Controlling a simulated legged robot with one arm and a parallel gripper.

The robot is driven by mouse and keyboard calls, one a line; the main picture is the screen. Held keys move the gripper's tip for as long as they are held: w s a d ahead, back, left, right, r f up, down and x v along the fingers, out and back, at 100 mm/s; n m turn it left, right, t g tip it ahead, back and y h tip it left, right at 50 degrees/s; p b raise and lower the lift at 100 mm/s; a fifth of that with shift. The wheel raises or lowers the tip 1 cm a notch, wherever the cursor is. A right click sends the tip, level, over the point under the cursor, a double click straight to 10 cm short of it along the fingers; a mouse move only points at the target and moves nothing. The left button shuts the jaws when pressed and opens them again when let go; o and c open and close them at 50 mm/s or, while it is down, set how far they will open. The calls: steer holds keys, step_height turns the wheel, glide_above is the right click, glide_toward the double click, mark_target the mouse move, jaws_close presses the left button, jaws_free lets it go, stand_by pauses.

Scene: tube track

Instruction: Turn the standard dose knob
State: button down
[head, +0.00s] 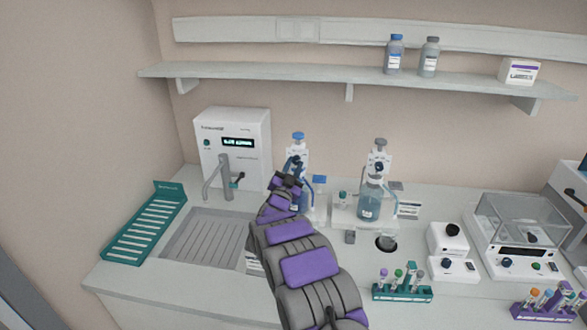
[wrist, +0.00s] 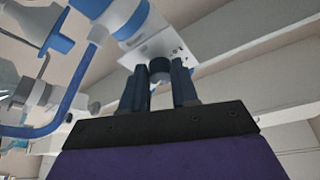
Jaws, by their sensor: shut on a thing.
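The left bottle-top dispenser (head: 298,160) stands on the bench with a blue cap and a white and blue head. Its head shows close up in the wrist view (wrist: 150,38), with a dark round dose knob (wrist: 160,67) on its underside in that picture. My gripper (head: 287,181) is in front of this dispenser, its two dark fingers shut on the knob, one on each side. In the head view my gripper hides this knob. A second dispenser (head: 378,163) with a grey cap and a dark blue knob stands to the right. I cannot read either label.
A water purifier (head: 235,143) with a tap stands behind the sink (head: 205,238). A teal rack (head: 146,222) lies left. A tube rack (head: 402,292), small white devices (head: 450,240) and a balance (head: 520,235) are right. A blue tube (wrist: 70,95) runs beside my fingers.

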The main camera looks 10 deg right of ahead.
steer(key=shift+a+r, duration=0.1)
steer(key=c, duration=0.9)
jaws_free()
steer(key=shift+o, duration=0.2)
steer(key=p+v, duration=0.2)
steer(key=v, duration=1.5)
steer(key=shift+f, duration=0.25)
steer(key=shift+a, duration=0.15)
